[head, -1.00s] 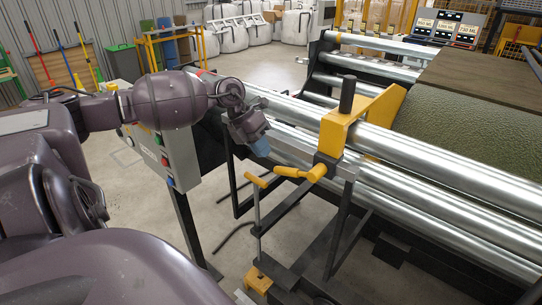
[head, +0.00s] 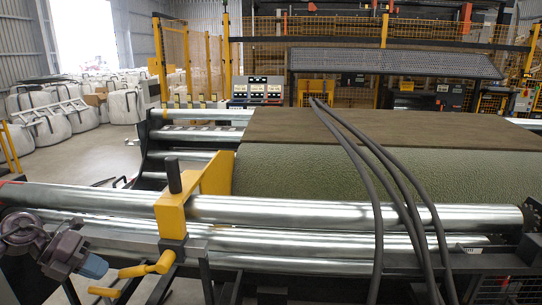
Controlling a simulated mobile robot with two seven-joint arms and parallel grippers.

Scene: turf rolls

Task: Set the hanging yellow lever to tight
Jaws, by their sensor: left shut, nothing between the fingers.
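The yellow lever (head: 146,268) shows at the lower left, below the yellow bracket (head: 172,212) on the steel rollers. Its grip points left, toward my left gripper. My left gripper (head: 94,266) is at the lower left edge, just left of the lever's grip end. Its blue-grey fingertips are together with nothing between them, and a small gap shows between them and the lever. No tight or loose marking is readable. My right gripper is out of view.
A second small yellow handle (head: 103,292) is just below the lever. Long steel rollers (head: 300,211) run behind it. Black hoses (head: 375,185) hang over the green turf (head: 300,170) at the right. A display panel (head: 258,90) stands at the back.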

